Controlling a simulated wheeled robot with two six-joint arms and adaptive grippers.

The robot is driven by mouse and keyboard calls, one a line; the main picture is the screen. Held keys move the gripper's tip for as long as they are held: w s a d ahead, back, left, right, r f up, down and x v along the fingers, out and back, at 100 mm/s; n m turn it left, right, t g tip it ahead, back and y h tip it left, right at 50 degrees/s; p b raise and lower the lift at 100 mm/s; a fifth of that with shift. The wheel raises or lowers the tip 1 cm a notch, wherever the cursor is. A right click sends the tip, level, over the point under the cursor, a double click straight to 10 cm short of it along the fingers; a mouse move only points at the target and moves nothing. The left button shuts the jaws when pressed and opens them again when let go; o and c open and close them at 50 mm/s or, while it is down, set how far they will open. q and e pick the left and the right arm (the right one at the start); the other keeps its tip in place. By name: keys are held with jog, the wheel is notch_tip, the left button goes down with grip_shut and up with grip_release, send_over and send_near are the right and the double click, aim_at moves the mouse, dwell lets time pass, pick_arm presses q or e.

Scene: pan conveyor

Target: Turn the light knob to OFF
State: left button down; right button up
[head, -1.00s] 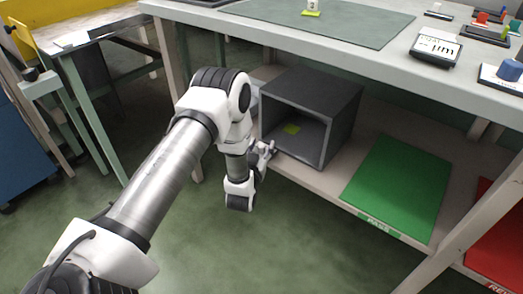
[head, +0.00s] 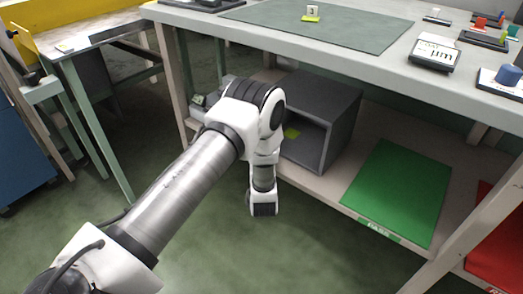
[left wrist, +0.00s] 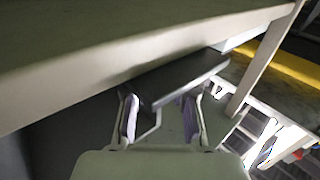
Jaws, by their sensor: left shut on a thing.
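The dark grey box (head: 345,115), open at the front, stands on the lower shelf with a yellow-green patch inside. My left arm covers its left front edge, and my left gripper is hidden there in the head view. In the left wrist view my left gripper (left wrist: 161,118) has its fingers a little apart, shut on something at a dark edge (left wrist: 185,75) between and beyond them. I take this to be the light knob, but its shape and setting cannot be made out. My right gripper is not in view.
A green mat (head: 398,190) lies on the shelf right of the box, a red mat (head: 500,240) further right. The tabletop (head: 385,75) overhangs the box. A small device (head: 198,99) shows left of my arm. Open floor lies in front.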

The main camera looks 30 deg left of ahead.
pick_arm(q)
jog(key=shift+n+g+y, duration=0.6)
jog(key=shift+n+y, duration=0.1)
jog(key=c, duration=0.9)
grip_release()
jog(key=shift+c, duration=0.2)
jog(key=v, duration=1.2)
jog(key=shift+w, duration=0.1)
